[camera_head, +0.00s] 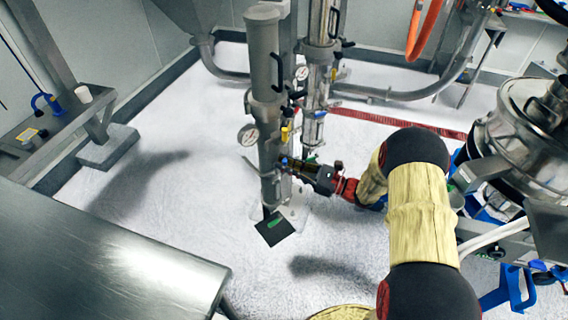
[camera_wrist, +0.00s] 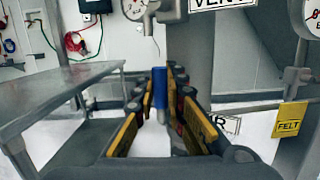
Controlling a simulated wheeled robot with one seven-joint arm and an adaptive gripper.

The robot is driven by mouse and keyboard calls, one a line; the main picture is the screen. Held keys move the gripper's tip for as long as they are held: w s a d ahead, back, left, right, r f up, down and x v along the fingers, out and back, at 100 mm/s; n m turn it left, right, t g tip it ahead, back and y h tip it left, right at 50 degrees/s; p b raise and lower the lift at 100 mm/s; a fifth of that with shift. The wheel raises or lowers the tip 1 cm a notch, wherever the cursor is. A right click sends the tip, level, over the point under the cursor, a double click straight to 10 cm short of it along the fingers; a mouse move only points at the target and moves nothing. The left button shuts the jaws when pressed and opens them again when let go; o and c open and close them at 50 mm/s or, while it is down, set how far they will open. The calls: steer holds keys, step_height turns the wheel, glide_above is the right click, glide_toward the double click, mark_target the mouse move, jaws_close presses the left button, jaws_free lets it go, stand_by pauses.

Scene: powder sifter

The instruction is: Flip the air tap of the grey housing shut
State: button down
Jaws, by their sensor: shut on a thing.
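The grey housing (camera_head: 268,110) is an upright cylinder in the middle of the head view. It also fills the upper middle of the wrist view (camera_wrist: 205,70). My gripper (camera_head: 290,164) reaches it from the right, low on its side. In the wrist view, my gripper (camera_wrist: 161,88) has its yellow-padded fingers on either side of a blue upright handle (camera_wrist: 160,88), apparently the air tap's lever, and is shut on it. The tap's body and the lever's lower end are hidden behind the fingers.
A second slimmer column (camera_head: 317,90) with gauges stands just behind. A yellow FELT tag (camera_wrist: 288,120) hangs at right in the wrist view. A steel table (camera_head: 100,260) is at front left. A round steel machine (camera_head: 510,135) stands at right. White floor lies between.

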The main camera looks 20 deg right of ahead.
steer(key=c, duration=1.8)
jaws_free()
steer(key=v, duration=1.2)
